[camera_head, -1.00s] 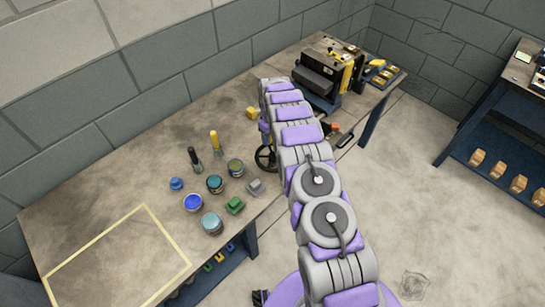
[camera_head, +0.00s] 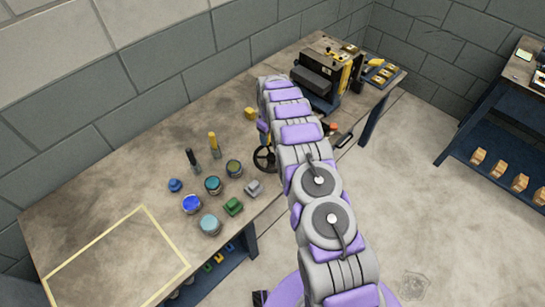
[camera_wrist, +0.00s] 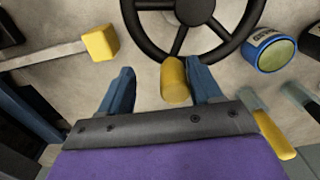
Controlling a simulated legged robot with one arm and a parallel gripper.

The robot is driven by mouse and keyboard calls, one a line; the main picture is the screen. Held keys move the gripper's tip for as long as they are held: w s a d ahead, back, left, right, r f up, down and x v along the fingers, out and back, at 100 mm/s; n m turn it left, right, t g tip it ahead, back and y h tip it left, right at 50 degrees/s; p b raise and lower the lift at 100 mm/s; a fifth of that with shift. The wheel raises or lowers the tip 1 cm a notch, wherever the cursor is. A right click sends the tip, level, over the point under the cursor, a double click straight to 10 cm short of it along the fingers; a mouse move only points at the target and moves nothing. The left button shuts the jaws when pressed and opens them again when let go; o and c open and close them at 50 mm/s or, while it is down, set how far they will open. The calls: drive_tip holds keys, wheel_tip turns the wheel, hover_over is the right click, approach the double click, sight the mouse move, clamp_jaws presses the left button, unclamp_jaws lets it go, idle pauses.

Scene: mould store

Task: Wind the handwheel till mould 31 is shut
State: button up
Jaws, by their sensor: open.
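The black spoked handwheel (camera_head: 263,158) is at the bench's front edge, partly hidden by my arm in the head view. In the wrist view the handwheel (camera_wrist: 196,14) fills the top middle, cut off by the frame. Its yellow handle (camera_wrist: 174,80) points towards my gripper (camera_wrist: 158,68). My gripper is open, with the handle between its blue fingers, nearer the right one. A gap shows on the left; contact on the right cannot be told. No number 31 is readable, and I cannot tell which part is the mould.
Several paint tins, such as a blue one (camera_head: 192,203), and two upright handled tools stand left of the wheel. A yellow block (camera_wrist: 100,43) and a tin (camera_wrist: 270,50) flank the wheel. A dark machine (camera_head: 318,82) stands farther back on the bench (camera_head: 110,180).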

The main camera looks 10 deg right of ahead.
drive_tip(key=shift+r+p, duration=0.75)
drive_tip(key=shift+r, duration=3.25)
drive_tip(key=shift+s+r, duration=0.1)
drive_tip(key=shift+r, duration=0.2)
drive_tip(key=s+d+r+m+g, duration=0.15)
drive_tip(key=s+r+m, duration=0.25)
drive_tip(key=s+r, duration=1.95)
drive_tip(key=s+d+r+m+b, duration=0.1)
drive_tip(key=s+r+m, duration=0.1)
drive_tip(key=s, duration=2.9)
drive_tip(key=shift+s+d+m, duration=0.15)
drive_tip(key=shift+s+m, duration=0.1)
drive_tip(key=shift+m, duration=0.35)
